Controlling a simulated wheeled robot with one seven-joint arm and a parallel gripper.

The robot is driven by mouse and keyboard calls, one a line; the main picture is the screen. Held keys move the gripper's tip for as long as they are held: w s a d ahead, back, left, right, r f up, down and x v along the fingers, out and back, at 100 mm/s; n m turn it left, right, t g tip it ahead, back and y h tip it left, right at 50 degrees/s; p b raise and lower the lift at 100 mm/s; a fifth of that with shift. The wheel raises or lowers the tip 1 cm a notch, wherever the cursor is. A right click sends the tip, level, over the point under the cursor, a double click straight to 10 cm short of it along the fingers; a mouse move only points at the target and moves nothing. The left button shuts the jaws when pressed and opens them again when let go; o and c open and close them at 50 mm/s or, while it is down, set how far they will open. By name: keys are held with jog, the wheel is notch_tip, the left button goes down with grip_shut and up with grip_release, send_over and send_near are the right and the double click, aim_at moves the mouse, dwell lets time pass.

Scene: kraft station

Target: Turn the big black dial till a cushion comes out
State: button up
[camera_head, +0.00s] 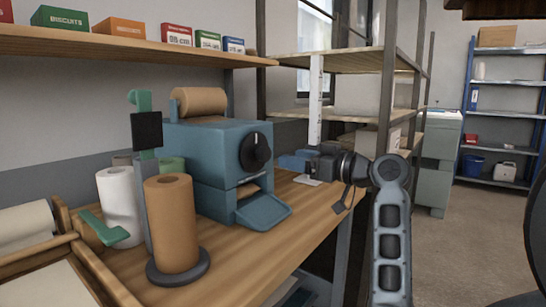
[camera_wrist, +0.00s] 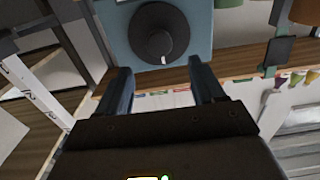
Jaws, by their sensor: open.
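The big black dial (camera_head: 255,152) is on the front of a blue machine (camera_head: 205,155) on the wooden bench. Below it are a slot and a sloping blue tray (camera_head: 263,208); no cushion shows there. In the wrist view, the dial (camera_wrist: 158,33) is ahead of my gripper, with a white mark on its rim toward the gripper. In the head view, my gripper (camera_head: 290,161) is right of the machine's front.
A brown paper roll (camera_head: 172,225) on a stand and a white roll (camera_head: 119,205) stand left of the machine. A brown roll (camera_head: 200,101) lies on its top. A metal shelf rack (camera_head: 389,90) stands behind my arm. The bench front near the tray is clear.

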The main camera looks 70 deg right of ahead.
aim_at(267, 153)
jog(key=shift+x, duration=3.85)
jog(key=shift+c, duration=0.4)
jog(key=c, duration=1)
jog(key=shift+o, duration=0.2)
